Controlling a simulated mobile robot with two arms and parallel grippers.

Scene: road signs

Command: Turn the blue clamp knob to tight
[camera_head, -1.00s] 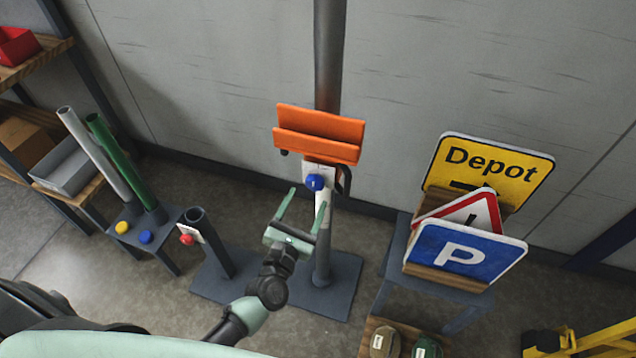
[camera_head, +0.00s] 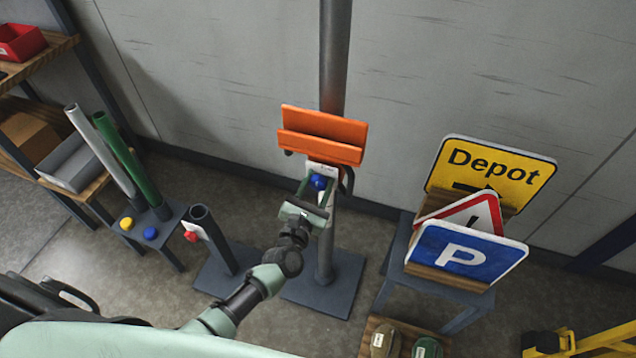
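The blue clamp knob (camera_head: 318,182) sits on a white plate on the grey post, just below the orange bracket (camera_head: 322,135). My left gripper (camera_head: 318,184) reaches up from below, with its two fingers on either side of the knob. The fingers look close to the knob, but I cannot tell whether they touch it. The knob's marking is too small to read. My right gripper is not in view.
A shorter post with a red knob (camera_head: 191,236) stands to the left. A rack with grey and green tubes (camera_head: 128,160) is farther left. A stand with Depot (camera_head: 490,172), triangle and parking (camera_head: 463,255) signs is on the right. A grey wall is behind.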

